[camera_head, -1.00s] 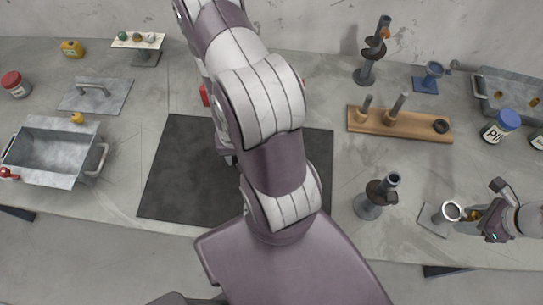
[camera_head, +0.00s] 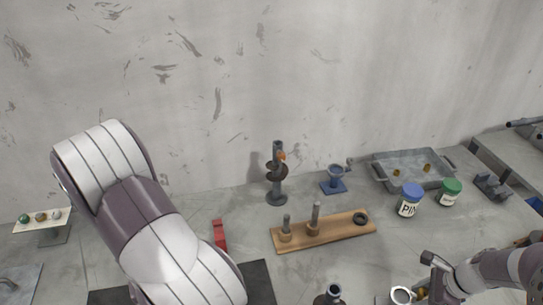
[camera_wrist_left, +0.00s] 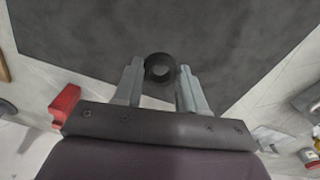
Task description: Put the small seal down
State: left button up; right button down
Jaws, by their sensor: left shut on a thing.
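The small seal (camera_wrist_left: 149,68) is a black ring in the left wrist view, between the fingertips of my left gripper (camera_wrist_left: 160,70). The gripper is shut on it, above the dark mat (camera_wrist_left: 235,40). In the head view my left arm covers the left foreground, and its gripper and the held ring are out of sight. Another black ring (camera_head: 361,213) lies at the right end of the wooden board (camera_head: 335,236), beside two upright pegs. My right gripper (camera_head: 428,288) is at the lower right, by a pale ring-topped part (camera_head: 401,296); its jaw opening is unclear.
An auger-like stand (camera_head: 277,190) and a blue funnel stand (camera_head: 334,183) are at the back. A grey tray (camera_head: 405,181), a blue-lidded jar (camera_head: 410,200) and a green-lidded jar (camera_head: 450,193) stand right. A red block (camera_head: 219,236) is near my left arm.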

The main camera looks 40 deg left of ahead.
pick_arm(q)
jog(key=shift+f, duration=0.2)
dwell(0.4)
jog(key=shift+s+d, duration=0.2)
jog(key=shift+s, duration=0.1)
jog(key=f, duration=0.3)
jog(key=d+f, duration=0.1)
jog(key=f, duration=0.2)
jog(key=d+f, duration=0.1)
jog(key=f, duration=0.2)
jog(key=shift+s+d+f, duration=0.15)
jog(key=shift+s+f, duration=0.15)
jog(key=shift+s, duration=0.1)
jog(key=shift+f, duration=0.15)
jog(key=o, duration=1.1)
